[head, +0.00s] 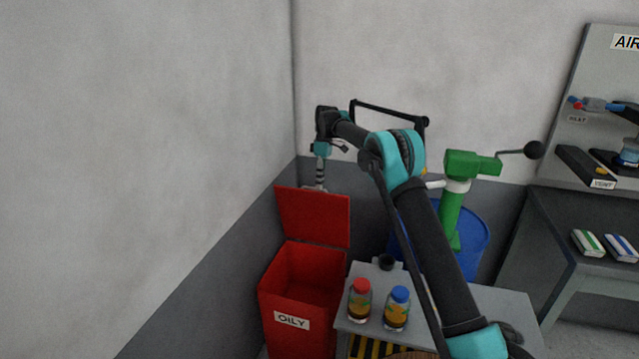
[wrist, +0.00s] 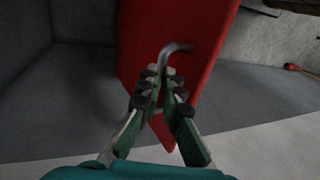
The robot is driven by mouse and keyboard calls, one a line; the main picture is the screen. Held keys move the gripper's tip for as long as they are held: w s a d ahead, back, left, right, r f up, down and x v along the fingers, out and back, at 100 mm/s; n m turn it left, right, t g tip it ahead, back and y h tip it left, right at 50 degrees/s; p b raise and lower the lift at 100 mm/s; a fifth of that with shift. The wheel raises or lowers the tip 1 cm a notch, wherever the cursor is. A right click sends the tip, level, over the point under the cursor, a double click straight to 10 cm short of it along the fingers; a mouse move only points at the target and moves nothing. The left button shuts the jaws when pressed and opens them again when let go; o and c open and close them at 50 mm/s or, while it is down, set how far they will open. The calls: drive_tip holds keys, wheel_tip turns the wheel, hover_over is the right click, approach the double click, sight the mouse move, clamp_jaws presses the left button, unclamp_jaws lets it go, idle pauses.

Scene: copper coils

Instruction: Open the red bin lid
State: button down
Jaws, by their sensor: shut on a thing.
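The red bin (head: 302,306) with the label "OILY" stands on the floor in the corner. Its red lid (head: 314,217) is raised and stands upright at the back of the bin, so the bin's mouth is open. My gripper (head: 320,184) is at the top edge of the lid. In the wrist view my gripper (wrist: 161,84) is shut on the bent metal lid handle (wrist: 175,48), with the red lid (wrist: 203,62) behind it. The bottom inside the bin is hidden.
A grey cart (head: 345,318) right of the bin holds a red-capped bottle (head: 360,300) and a blue-capped bottle (head: 397,309). A blue drum (head: 474,236) with a green hand pump (head: 451,215) stands behind. Grey walls close in on the left and back.

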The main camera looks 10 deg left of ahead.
drive_tip(key=shift+w+d+f, duration=0.15)
drive_tip(key=shift+w+f, duration=0.1)
drive_tip(key=shift+f, duration=0.2)
drive_tip(key=shift+w+d+f, duration=0.15)
drive_tip(key=shift+w+f, duration=0.05)
drive_tip(key=shift+f, duration=0.2)
drive_tip(key=c, duration=2)
unclamp_jaws()
drive_tip(key=shift+o, duration=1.1)
drive_tip(key=shift+w+a+f, duration=0.1)
drive_tip(key=shift+w+f, duration=0.1)
drive_tip(key=shift+f, duration=0.15)
drive_tip(key=shift+o, duration=0.9)
drive_tip(key=shift+s+a+r, duration=0.1)
drive_tip(key=shift+s+r, duration=0.05)
drive_tip(key=shift+r, duration=0.15)
drive_tip(key=v, duration=0.7)
drive_tip(key=shift+r, duration=0.15)
